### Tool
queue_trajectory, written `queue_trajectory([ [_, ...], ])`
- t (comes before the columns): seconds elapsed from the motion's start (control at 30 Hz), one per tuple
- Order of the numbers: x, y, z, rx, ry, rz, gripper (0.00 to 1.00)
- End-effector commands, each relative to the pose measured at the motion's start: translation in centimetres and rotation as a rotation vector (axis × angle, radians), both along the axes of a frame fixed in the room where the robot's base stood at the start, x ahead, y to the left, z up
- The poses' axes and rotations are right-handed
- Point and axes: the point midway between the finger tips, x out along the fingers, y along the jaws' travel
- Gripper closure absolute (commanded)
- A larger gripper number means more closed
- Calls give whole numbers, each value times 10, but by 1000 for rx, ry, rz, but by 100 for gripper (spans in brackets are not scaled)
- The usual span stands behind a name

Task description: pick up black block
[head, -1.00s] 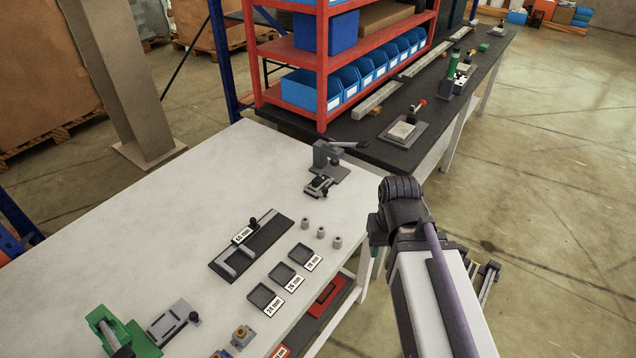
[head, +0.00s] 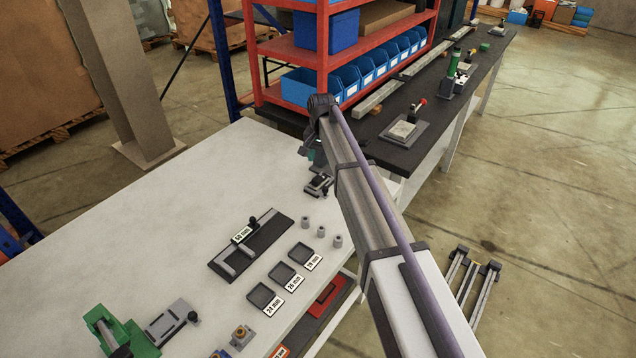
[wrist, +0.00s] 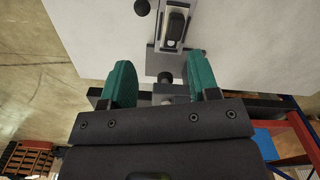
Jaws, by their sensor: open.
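The black block (wrist: 177,22) sits in a light grey holder (wrist: 172,42) at the top of the wrist view. In the head view the black block (head: 318,181) is small, at the table's far right edge beside my arm. My gripper (wrist: 162,75) has two teal fingers, spread apart with nothing held between them. The block lies beyond the fingertips in the wrist view, apart from them. In the head view my gripper is mostly hidden behind my arm, with a bit of teal showing near the holder.
On the white table (head: 180,205) are grey cylinders (head: 321,231), labelled square trays (head: 282,272) and a 50 mm fixture (head: 250,245). A red shelf (head: 322,55) with blue bins stands behind.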

Motion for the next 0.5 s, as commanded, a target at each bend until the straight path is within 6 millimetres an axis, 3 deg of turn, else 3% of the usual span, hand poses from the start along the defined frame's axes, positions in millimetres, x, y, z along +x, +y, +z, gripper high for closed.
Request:
queue_trajectory([
  [0.03,41,8,0,-1,1,-102,45],
  [0.07,45,8,0,-1,1,-162,45],
  [0.2,36,6,0,0,0,-302,45],
  [0.33,36,5,-5,0,0,-311,45],
  [0.5,35,5,-40,0,0,-309,45],
])
